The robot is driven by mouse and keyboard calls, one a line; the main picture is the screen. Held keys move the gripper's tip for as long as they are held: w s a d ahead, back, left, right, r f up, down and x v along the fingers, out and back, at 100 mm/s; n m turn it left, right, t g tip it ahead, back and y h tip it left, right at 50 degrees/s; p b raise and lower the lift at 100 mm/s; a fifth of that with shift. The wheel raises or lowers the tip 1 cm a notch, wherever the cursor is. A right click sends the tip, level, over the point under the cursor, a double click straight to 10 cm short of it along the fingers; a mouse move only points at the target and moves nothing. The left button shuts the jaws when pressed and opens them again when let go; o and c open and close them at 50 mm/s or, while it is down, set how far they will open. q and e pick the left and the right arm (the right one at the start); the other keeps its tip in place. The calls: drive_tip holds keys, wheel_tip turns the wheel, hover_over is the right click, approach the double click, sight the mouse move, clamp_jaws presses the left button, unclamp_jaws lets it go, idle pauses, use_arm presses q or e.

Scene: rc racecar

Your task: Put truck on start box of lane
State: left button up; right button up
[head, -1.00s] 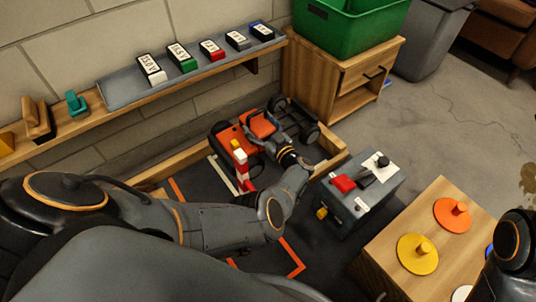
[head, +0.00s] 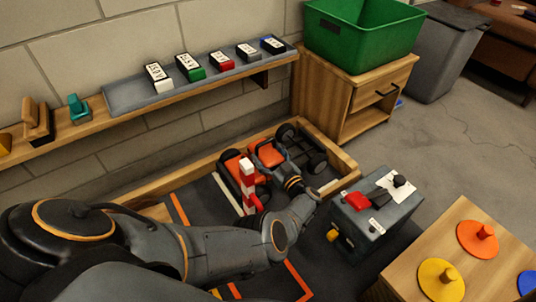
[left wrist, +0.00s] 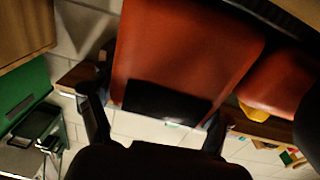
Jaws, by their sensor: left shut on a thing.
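The truck (head: 270,155), orange-red with black wheels and an open dark frame, is inside the wood-edged floor area in the head view. My left gripper (head: 268,174) reaches it from the near side, its fingers partly hidden by the wrist and truck. In the left wrist view the red body (left wrist: 180,55) fills the space between the fingers (left wrist: 158,125), which are shut on it. I cannot tell whether its wheels touch the floor. The lane's dark floor has orange lines (head: 299,283) and a white line (head: 228,195); which marks the start box is unclear. My right gripper is out of view.
A red-and-white post (head: 248,187) stands close beside the truck. A grey control box (head: 377,212) stands to the right, and a wooden table (head: 425,250) with coloured discs is at lower right. A wooden border (head: 335,160) edges the lane.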

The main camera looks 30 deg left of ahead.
use_arm(q)
wheel_tip(320, 180, down, 2)
drive_tip(key=shift+w+a+b, duration=0.1)
drive_tip(key=shift+b, duration=0.8)
drive_tip(key=shift+f, duration=0.3)
drive_tip(key=shift+f+b, duration=0.45)
drive_tip(key=shift+b, duration=0.25)
drive_tip(key=shift+f, duration=0.2)
drive_tip(key=o, duration=1.5)
drive_tip(key=shift+f, duration=0.2)
drive_tip(key=o, duration=0.3)
drive_tip(key=shift+r, duration=0.15)
